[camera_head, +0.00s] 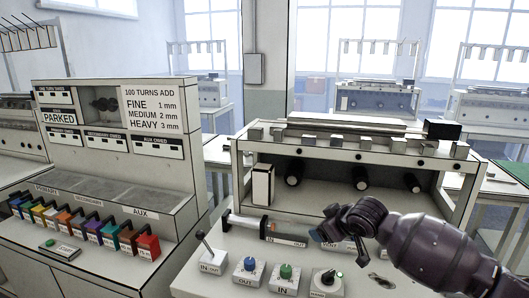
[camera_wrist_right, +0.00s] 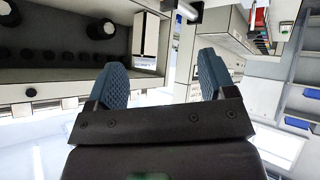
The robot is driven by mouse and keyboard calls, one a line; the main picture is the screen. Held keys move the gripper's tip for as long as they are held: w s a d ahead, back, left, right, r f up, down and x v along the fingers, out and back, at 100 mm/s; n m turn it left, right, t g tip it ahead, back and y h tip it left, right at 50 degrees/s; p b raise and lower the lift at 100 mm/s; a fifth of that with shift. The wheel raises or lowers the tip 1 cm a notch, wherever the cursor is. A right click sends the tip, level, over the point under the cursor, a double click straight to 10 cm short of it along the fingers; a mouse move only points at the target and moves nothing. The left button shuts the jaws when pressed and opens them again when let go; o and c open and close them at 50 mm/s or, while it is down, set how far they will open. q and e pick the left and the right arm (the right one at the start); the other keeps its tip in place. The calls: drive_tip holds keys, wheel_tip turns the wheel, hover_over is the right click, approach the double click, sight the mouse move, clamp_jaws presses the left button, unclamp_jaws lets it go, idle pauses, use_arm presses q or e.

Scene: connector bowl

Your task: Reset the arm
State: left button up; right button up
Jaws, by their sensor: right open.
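My right arm (camera_head: 430,245) reaches in from the right in the head view, over the front panel of the machine on the right (camera_head: 260,180). Its right gripper (camera_head: 322,233) hangs above that panel, behind the row of knobs. In the right wrist view the two blue-grey ribbed fingers of the right gripper (camera_wrist_right: 163,75) stand wide apart with nothing between them. Beyond them a white block (camera_wrist_right: 147,35) with a dark edge shows. My left gripper is in neither view.
The panel carries a lever (camera_head: 204,244), a blue knob (camera_head: 250,265), a green knob (camera_head: 286,272) and a dial (camera_head: 326,282). A cabinet (camera_head: 110,130) on the left has several coloured blocks (camera_head: 85,228) along its front. Window light fills the back.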

drive_tip(key=s+a+f+t+y, duration=0.3)
drive_tip(key=s+t, duration=0.2)
drive_tip(key=s, duration=0.3)
drive_tip(key=s+d+f+m+h, duration=0.2)
drive_tip(key=s+d+f, duration=0.2)
drive_tip(key=s+f, duration=0.3)
drive_tip(key=s+d+f+m+g+h, duration=0.1)
drive_tip(key=s+d+f+m+h, duration=0.2)
drive_tip(key=s, duration=0.9)
drive_tip(key=s+d+f+m+g+h, duration=0.1)
drive_tip(key=s+d+f+m+h, duration=0.1)
drive_tip(key=s+d+f, duration=0.4)
drive_tip(key=s+f, duration=0.4)
drive_tip(key=f, duration=0.1)
drive_tip(key=shift+s+d+f+m, duration=0.15)
drive_tip(key=shift+s+d+m, duration=0.05)
drive_tip(key=shift+s+m, duration=0.1)
